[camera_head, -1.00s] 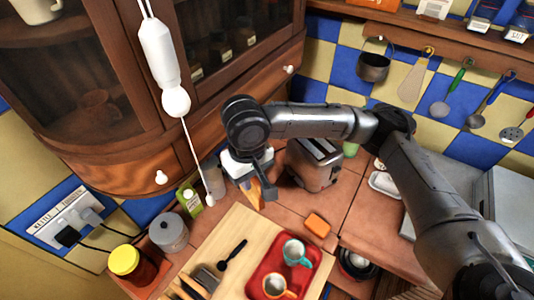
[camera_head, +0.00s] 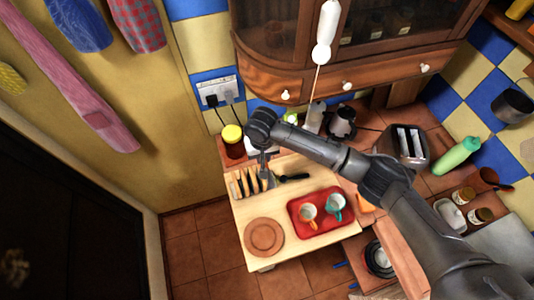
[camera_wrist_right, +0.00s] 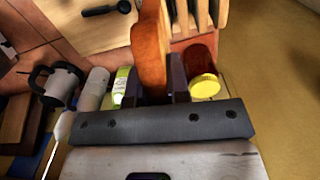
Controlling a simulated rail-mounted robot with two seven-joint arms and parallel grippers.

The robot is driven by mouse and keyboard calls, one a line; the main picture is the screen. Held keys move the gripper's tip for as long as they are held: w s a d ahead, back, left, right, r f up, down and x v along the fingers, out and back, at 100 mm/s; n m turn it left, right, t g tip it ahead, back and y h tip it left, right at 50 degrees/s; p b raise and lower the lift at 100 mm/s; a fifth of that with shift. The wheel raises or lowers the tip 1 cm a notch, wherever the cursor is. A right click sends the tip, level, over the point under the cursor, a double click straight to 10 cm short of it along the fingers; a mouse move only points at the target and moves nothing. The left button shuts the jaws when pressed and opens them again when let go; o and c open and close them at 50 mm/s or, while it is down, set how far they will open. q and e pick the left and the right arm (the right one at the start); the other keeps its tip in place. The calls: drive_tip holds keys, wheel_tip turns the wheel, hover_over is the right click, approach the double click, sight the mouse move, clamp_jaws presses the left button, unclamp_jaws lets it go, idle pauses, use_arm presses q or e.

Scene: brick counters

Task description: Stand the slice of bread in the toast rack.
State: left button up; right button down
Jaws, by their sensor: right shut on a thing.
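The slice of bread (camera_wrist_right: 151,45) is brown and stands edge-on between the two dark fingers of my right gripper (camera_wrist_right: 155,78), which is shut on it. The toast rack (camera_head: 246,184), with several pale upright slats, stands on the wooden board at its left back corner. The rack (camera_wrist_right: 204,18) also shows at the top of the right wrist view, just beyond the bread. In the head view my right gripper (camera_head: 265,170) hangs close by the rack's right end; the bread is mostly hidden there, and I cannot tell whether it touches the rack. My left gripper is not in view.
A yellow-lidded jar (camera_head: 232,141) stands just behind the rack. A dark-handled utensil (camera_head: 293,177) lies right of it. On the board (camera_head: 283,250) are a red tray (camera_head: 322,229) with two mugs and a brown plate (camera_head: 264,237). A toaster (camera_head: 404,145) stands farther right.

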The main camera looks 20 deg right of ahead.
drive_tip(key=shift+n, duration=0.4)
drive_tip(key=shift+w+d+f+b, duration=0.4)
drive_tip(key=shift+d+f+b, duration=0.1)
drive_tip(key=shift+f+b, duration=2.05)
drive_tip(key=shift+w+d+f+b, duration=0.35)
drive_tip(key=shift+d+f+b, duration=0.2)
drive_tip(key=shift+f+b, duration=2)
drive_tip(key=shift+w+d+f+b, duration=0.45)
drive_tip(key=shift+f+b, duration=1.45)
drive_tip(key=shift+f, duration=1.25)
drive_tip(key=c, duration=1)
unclamp_jaws()
